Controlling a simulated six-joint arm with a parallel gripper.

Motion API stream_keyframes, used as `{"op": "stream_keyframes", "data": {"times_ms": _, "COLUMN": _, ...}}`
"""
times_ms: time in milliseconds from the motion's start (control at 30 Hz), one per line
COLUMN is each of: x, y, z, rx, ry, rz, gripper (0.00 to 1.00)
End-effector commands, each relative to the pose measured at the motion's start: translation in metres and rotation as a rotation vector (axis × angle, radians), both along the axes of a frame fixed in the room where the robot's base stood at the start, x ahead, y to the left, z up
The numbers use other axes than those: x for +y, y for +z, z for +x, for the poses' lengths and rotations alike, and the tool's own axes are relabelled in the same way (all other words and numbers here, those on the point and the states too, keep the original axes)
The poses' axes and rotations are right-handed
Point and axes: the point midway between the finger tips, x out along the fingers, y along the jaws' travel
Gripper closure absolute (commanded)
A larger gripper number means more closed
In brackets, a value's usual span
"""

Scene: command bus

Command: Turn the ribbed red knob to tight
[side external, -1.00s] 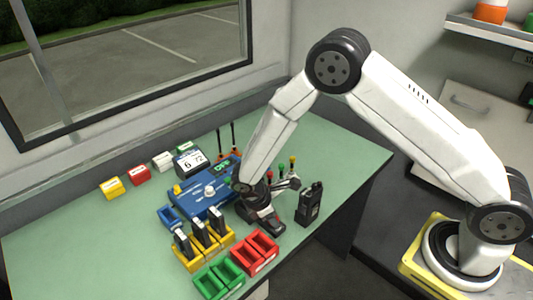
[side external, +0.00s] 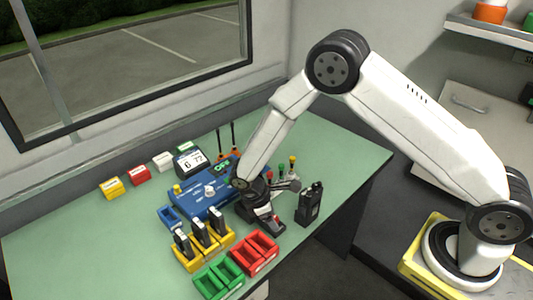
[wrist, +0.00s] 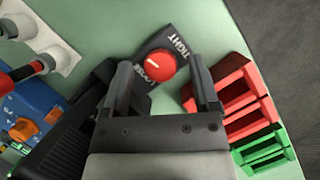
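The red knob (wrist: 155,67) sits on a dark plate lettered "TIGHT" (wrist: 171,47) and "LOOSE" in the wrist view. A short white mark shows on its top, nearer the "LOOSE" lettering. My gripper (wrist: 161,72) is open, with one finger on each side of the knob and a visible gap on both sides.
The blue unit (side external: 188,205) lies left of my gripper. Red bins (side external: 262,246), green bins (side external: 210,283) and a yellow holder (side external: 190,262) stand in front. A black radio (side external: 309,205) stands close on the right. Small levers (side external: 292,165) rise behind.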

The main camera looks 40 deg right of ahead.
Motion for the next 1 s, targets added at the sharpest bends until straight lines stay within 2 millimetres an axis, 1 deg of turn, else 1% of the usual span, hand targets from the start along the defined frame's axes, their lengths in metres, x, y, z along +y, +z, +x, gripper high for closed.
{"op": "stream_keyframes", "data": {"times_ms": 267, "x": 0.0, "y": 0.0, "z": 0.0, "rx": 0.0, "ry": 0.001, "rz": 0.001, "gripper": 0.22}}
{"op": "stream_keyframes", "data": {"times_ms": 433, "x": 0.003, "y": 0.008, "z": 0.003, "rx": -0.003, "ry": 0.002, "rz": 0.002, "gripper": 0.22}}
{"op": "stream_keyframes", "data": {"times_ms": 567, "x": 0.008, "y": 0.02, "z": 0.006, "rx": -0.004, "ry": 0.001, "rz": 0.002, "gripper": 0.22}}
{"op": "stream_keyframes", "data": {"times_ms": 800, "x": 0.018, "y": 0.05, "z": 0.012, "rx": -0.004, "ry": 0.001, "rz": 0.002, "gripper": 0.22}}
{"op": "stream_keyframes", "data": {"times_ms": 1000, "x": 0.023, "y": 0.067, "z": 0.016, "rx": -0.001, "ry": 0.001, "rz": 0.001, "gripper": 0.22}}
